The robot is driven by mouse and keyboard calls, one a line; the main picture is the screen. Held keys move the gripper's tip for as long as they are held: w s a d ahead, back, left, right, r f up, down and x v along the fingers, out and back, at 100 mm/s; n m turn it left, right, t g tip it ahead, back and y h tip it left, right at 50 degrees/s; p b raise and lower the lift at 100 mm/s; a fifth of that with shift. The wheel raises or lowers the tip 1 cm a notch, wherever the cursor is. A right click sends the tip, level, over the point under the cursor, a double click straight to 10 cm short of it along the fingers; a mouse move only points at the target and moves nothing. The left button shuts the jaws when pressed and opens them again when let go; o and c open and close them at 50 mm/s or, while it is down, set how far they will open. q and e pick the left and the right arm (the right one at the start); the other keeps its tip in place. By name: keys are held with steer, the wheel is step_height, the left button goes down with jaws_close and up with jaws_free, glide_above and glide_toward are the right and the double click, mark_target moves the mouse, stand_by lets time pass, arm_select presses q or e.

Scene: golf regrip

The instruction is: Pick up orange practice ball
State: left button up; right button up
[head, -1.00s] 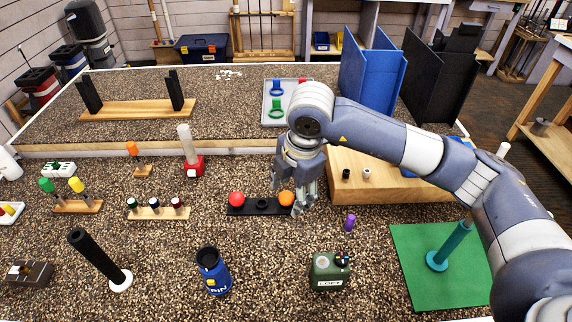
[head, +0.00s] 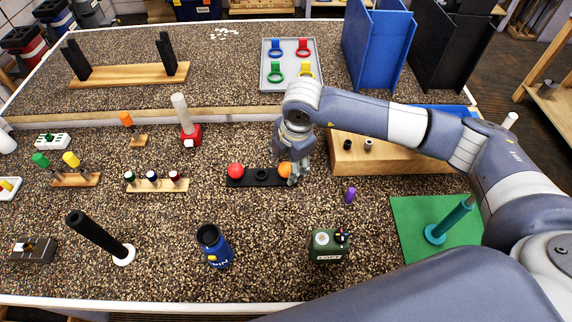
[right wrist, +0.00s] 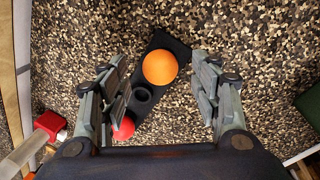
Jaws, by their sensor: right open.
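The orange practice ball (head: 284,169) sits at the right end of a black holder (head: 248,182) on the speckled table. A red ball (head: 236,170) sits at the holder's left end, with an empty ring seat between them. My right gripper (head: 294,172) points down at the orange ball and partly overlaps it. In the right wrist view the orange ball (right wrist: 160,67) lies between the two open fingers (right wrist: 163,92), slightly beyond their tips, with a gap on both sides. My left gripper does not show in the head view.
A wooden block (head: 380,158) stands just right of my gripper. A rack with several small drivers (head: 157,186) stands to the left. The table directly in front of the holder is clear.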

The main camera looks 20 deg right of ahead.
steer(key=shift+f, duration=0.6)
steer(key=shift+w+f, duration=0.15)
steer(key=shift+f, duration=0.2)
steer(key=shift+a+f, duration=0.1)
steer(key=shift+f, duration=0.15)
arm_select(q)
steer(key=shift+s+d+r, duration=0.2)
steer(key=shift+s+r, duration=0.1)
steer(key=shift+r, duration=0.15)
arm_select(e)
steer(key=c, duration=1.1)
steer(key=shift+c, duration=0.2)
